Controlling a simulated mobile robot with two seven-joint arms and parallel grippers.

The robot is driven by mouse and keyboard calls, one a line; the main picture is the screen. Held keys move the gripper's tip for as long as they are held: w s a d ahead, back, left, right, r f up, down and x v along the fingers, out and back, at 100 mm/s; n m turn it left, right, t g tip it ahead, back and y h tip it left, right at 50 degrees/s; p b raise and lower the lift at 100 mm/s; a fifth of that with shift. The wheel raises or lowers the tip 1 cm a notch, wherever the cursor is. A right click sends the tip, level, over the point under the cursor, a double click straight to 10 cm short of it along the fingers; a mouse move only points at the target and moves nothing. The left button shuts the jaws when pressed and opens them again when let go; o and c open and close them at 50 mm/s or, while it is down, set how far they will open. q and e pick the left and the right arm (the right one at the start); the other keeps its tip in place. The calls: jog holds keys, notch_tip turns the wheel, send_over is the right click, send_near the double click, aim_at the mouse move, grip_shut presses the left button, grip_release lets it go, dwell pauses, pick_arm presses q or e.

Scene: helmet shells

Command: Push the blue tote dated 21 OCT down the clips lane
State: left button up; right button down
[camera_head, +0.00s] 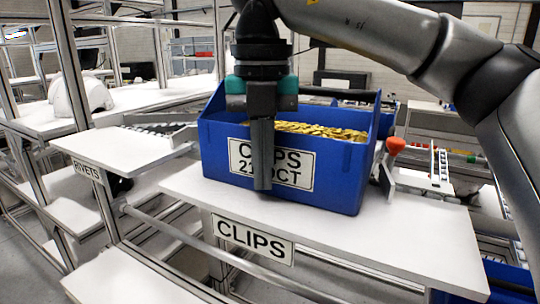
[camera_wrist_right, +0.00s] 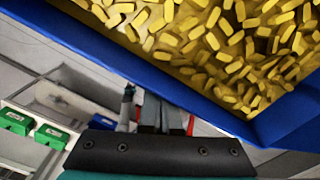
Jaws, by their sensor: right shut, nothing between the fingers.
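The blue tote (camera_head: 335,178) stands upright on the white clips lane (camera_head: 375,230) and is filled with yellow clips. Its front label reads CLIPS above an OCT date; my gripper partly covers the day number, so I cannot read it surely. My right gripper (camera_head: 262,188) is shut and empty, pointing down in front of the tote's label face. I cannot tell whether the fingers touch it. The right wrist view shows the tote's blue rim (camera_wrist_right: 165,85) and yellow clips (camera_wrist_right: 225,40) inside. My left gripper is not in view.
The CLIPS sign (camera_head: 254,239) hangs on the lane's front edge. A RIVETS shelf (camera_head: 120,152) is at the left, with a white helmet shell (camera_head: 80,97) behind it. A red knob (camera_head: 395,146) on a fixture stands right of the tote. The lane's front right is clear.

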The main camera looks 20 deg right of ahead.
aim_at(282, 133)
jog(key=shift+w+d+p, duration=0.65)
jog(key=shift+w+d, duration=0.45)
jog(key=shift+d, duration=0.3)
jog(key=shift+w+d+p, duration=0.6)
jog(key=shift+w+d, duration=0.45)
jog(key=shift+d, duration=0.35)
jog(key=shift+s+a+r+p, duration=0.2)
jog(key=shift+r+p, duration=0.1)
jog(key=shift+r, duration=0.25)
jog(key=shift+s+a+r+p, duration=0.15)
jog(key=shift+r+p, duration=0.15)
jog(key=shift+r, duration=0.2)
jog(key=shift+s+a+r+p, duration=0.1)
jog(key=shift+a+r+p, duration=0.15)
jog(key=shift+r, duration=0.3)
jog(key=r, duration=0.1)
jog(key=a+r, duration=0.1)
jog(key=r, duration=0.1)
jog(key=s+r, duration=0.1)
jog(key=shift+a+r, duration=0.15)
jog(key=shift+r, duration=0.25)
